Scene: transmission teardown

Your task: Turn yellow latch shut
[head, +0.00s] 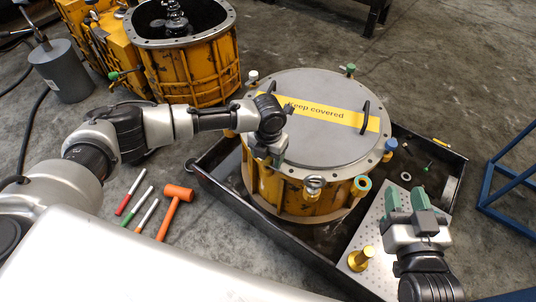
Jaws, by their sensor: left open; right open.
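The round drum housing (262,185) is yellow with a grey lid (310,140) marked "Keep covered". My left gripper (268,151) is open, pointing down at that rim; contact cannot be told.
The housing stands in a black tray (222,188). A gold knobbed part (360,259) stands on the perforated plate (372,232). An open yellow casing (195,72) stands behind; a blue frame (505,180) is at right.

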